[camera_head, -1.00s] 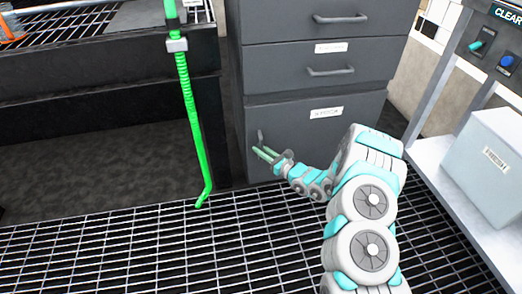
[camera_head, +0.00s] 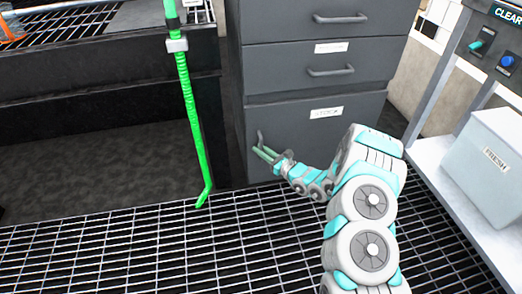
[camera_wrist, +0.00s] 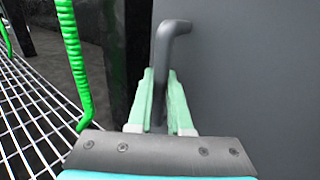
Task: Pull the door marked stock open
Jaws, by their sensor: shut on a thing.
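The stock door (camera_head: 335,140) is the dark grey lower front of the cabinet, with a white label (camera_head: 326,112) near its top. It looks closed, flush with the cabinet. Its vertical bar handle (camera_head: 260,138) is at the door's left side; in the wrist view the handle (camera_wrist: 172,38) rises between my fingers and bends at its top. My gripper (camera_head: 263,153) is shut on the handle, with a green finger on each side of it; it also shows in the wrist view (camera_wrist: 160,100). The handle's lower part is hidden by my gripper.
Two drawers (camera_head: 320,72) with bar handles sit above the door. A green hose (camera_head: 190,120) hangs left of the cabinet, close to the door's handle side. A shelf at right holds a pale box (camera_head: 485,165) labelled FRESH. The grated floor (camera_head: 150,245) before the door is clear.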

